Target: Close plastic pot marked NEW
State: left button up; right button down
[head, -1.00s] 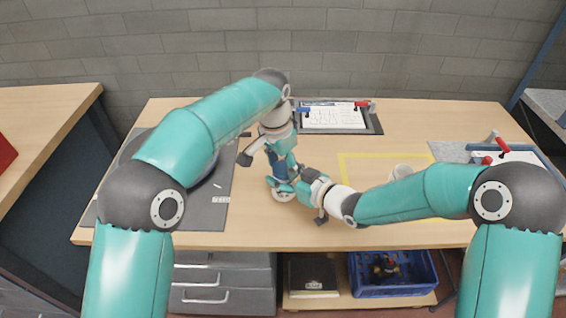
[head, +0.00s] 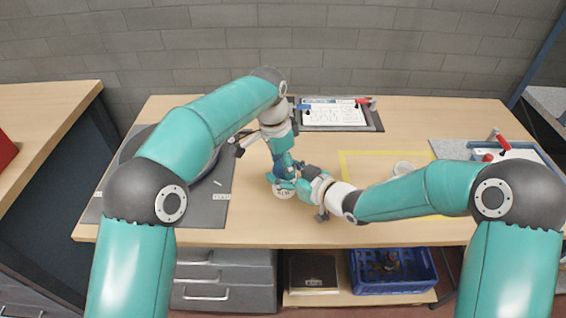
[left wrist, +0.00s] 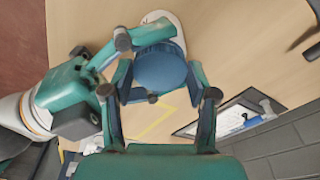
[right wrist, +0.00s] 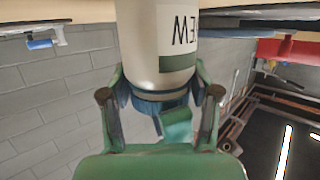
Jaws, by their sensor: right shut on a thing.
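The white plastic pot marked NEW (right wrist: 177,50) has a blue lid (left wrist: 160,75) on its top. In the head view the pot (head: 284,191) stands near the table's front edge, partly hidden by my grippers. My right gripper (right wrist: 160,100) is shut on the pot from the side, just below the lid; it also shows in the head view (head: 297,183). My left gripper (left wrist: 164,78) comes from above, with its open fingers on either side of the lid and a small gap at one side. I cannot tell whether the lid is fully seated.
A clipboard (head: 333,115) lies at the back of the table (head: 255,232). A white cup (head: 403,168) stands inside the yellow taped square (head: 345,170) on the right. A grey mat (head: 215,207) lies at left. A blue crate (head: 392,287) sits below the table.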

pick_arm(q)
jog(key=o, duration=0.4)
jog(key=shift+r, duration=2.25)
jog(key=o, duration=0.3)
jog(key=shift+s+a+r, duration=0.1)
jog(key=shift+a+r, duration=0.05)
jog(key=shift+r, duration=1.05)
jog(key=shift+s+a+r, duration=0.1)
jog(key=shift+a+r, duration=0.1)
jog(key=shift+r, duration=1.05)
jog(key=shift+s+a+r, duration=0.1)
jog(key=shift+a+r, duration=0.05)
jog(key=shift+r, duration=1.05)
